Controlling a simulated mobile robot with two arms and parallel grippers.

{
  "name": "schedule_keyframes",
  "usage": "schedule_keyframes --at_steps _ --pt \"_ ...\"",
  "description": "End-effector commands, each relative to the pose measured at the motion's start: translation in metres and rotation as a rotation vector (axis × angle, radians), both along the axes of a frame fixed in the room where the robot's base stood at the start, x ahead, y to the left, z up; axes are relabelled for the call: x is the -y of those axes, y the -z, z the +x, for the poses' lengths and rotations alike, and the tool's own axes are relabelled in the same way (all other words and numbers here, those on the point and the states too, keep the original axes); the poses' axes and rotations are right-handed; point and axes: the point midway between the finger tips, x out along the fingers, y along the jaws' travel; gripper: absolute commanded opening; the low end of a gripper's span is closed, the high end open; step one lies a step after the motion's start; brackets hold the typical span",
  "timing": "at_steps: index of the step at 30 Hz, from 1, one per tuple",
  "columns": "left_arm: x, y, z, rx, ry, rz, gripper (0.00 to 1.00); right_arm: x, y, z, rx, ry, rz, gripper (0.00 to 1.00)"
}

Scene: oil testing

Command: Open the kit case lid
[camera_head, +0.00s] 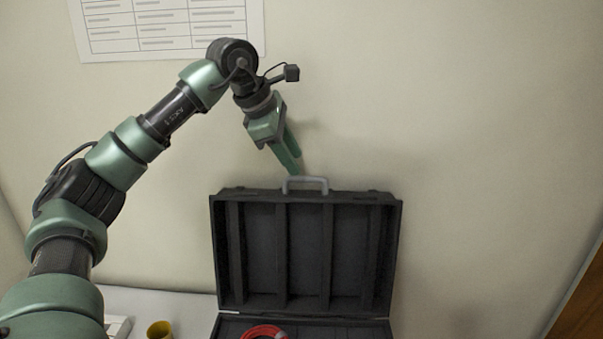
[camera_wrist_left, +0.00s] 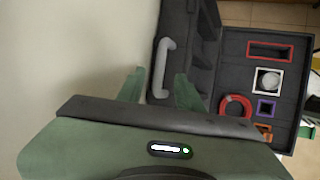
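The dark kit case stands open. Its lid (camera_head: 305,250) is raised upright, and its ribbed inner side faces me in the head view. The light grey handle (camera_head: 305,182) is on the lid's top edge; it also shows in the left wrist view (camera_wrist_left: 163,68). My left gripper (camera_head: 294,168) points down just above and beside the handle. In the wrist view its green fingers (camera_wrist_left: 160,84) are spread, with the handle between and beyond their tips. I see no grip on it.
The case base (camera_wrist_left: 285,65) holds a red ring (camera_wrist_left: 236,107) and several coloured square frames. A yellow cup (camera_head: 160,330) stands on the white table (camera_head: 185,308) left of the case. A pale wall is close behind the lid.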

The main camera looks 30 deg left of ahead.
Motion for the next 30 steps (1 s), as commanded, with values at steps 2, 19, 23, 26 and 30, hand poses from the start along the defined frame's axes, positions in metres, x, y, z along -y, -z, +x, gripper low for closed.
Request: schedule_keyframes --at_steps 2,19,23,26,30 --pt "0.002 0.012 0.007 -0.004 -0.001 0.0 0.36 0.0 -0.004 -0.001 -0.001 0.0 0.0 0.36" --pt "0.008 0.045 0.025 0.0 -0.001 0.0 0.36 0.0 -0.009 -0.001 -0.002 0.0 0.0 0.36" --pt "0.008 0.045 0.025 0.0 -0.001 0.0 0.11 0.0 -0.009 -0.001 -0.002 0.0 0.0 0.36" --pt "0.008 0.045 0.025 0.0 -0.001 0.0 0.0 0.0 -0.009 -0.001 -0.001 0.0 0.0 0.36" --pt "0.008 0.045 0.025 0.0 -0.001 0.0 0.0 0.0 -0.009 0.0 0.0 0.0 0.0 0.36"
